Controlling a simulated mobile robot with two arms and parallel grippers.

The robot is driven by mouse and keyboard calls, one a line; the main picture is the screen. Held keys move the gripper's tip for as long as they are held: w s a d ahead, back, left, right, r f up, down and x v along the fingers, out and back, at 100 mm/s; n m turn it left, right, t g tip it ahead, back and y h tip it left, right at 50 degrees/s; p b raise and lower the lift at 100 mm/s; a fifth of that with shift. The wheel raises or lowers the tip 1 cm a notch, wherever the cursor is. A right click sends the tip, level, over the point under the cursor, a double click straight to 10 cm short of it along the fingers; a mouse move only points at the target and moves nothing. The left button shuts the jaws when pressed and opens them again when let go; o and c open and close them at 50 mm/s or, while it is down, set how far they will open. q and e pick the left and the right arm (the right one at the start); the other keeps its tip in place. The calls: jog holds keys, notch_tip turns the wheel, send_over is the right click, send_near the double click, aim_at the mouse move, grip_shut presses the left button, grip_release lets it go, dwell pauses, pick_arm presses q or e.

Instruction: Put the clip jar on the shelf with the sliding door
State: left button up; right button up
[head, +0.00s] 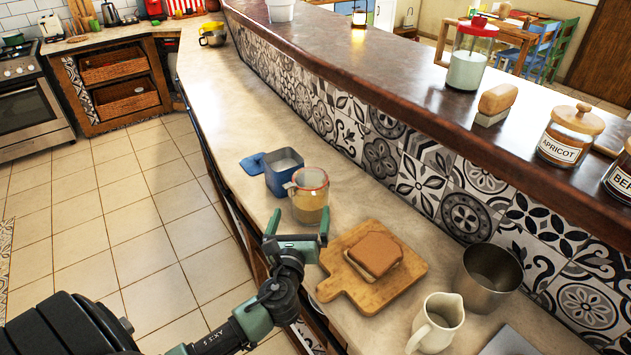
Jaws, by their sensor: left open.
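A glass jar with an orange rim and tan contents (309,192), which looks like the clip jar, stands upright on the lower counter. My left gripper (299,220) is open, its two fingers apart just in front of the jar's base. It does not hold the jar, and I cannot tell whether it touches it. My right gripper is out of view. I cannot make out a shelf with a sliding door in this view.
A blue canister (281,177) stands close behind the jar. A cutting board with bread (345,283), a metal cup (486,280) and a cream pitcher (436,322) stand to the right. A raised ledge (400,80) runs behind.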

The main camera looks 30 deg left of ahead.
aim_at(307, 198)
pick_arm(q)
jog(key=shift+w+a+r+m+t, duration=0.1)
jog(key=shift+w+r+m+t, duration=0.05)
jog(key=shift+w+m, duration=0.35)
jog(key=shift+w+a+r+m+t, duration=0.1)
jog(key=shift+w+m+t, duration=0.05)
jog(key=shift+w+m, duration=0.35)
jog(key=shift+w+r+h, duration=0.3)
jog(key=shift+w+a+r+m+p, duration=0.15)
jog(key=shift+w+a+r+p, duration=0.15)
jog(key=shift+w, duration=0.35)
jog(key=shift+w+a+r+m+p, duration=0.15)
jog(key=shift+w+r+p, duration=0.15)
jog(key=shift+w, duration=0.3)
jog(key=x, duration=0.2)
jog(key=shift+w+a, duration=0.15)
jog(key=shift+w, duration=0.15)
jog(key=shift+w+a, duration=0.25)
jog(key=shift+w, duration=0.4)
jog(key=shift+c, duration=0.9)
jog(key=c, duration=1.5)
jog(key=shift+r, duration=0.15)
jog(key=shift+c, duration=0.7)
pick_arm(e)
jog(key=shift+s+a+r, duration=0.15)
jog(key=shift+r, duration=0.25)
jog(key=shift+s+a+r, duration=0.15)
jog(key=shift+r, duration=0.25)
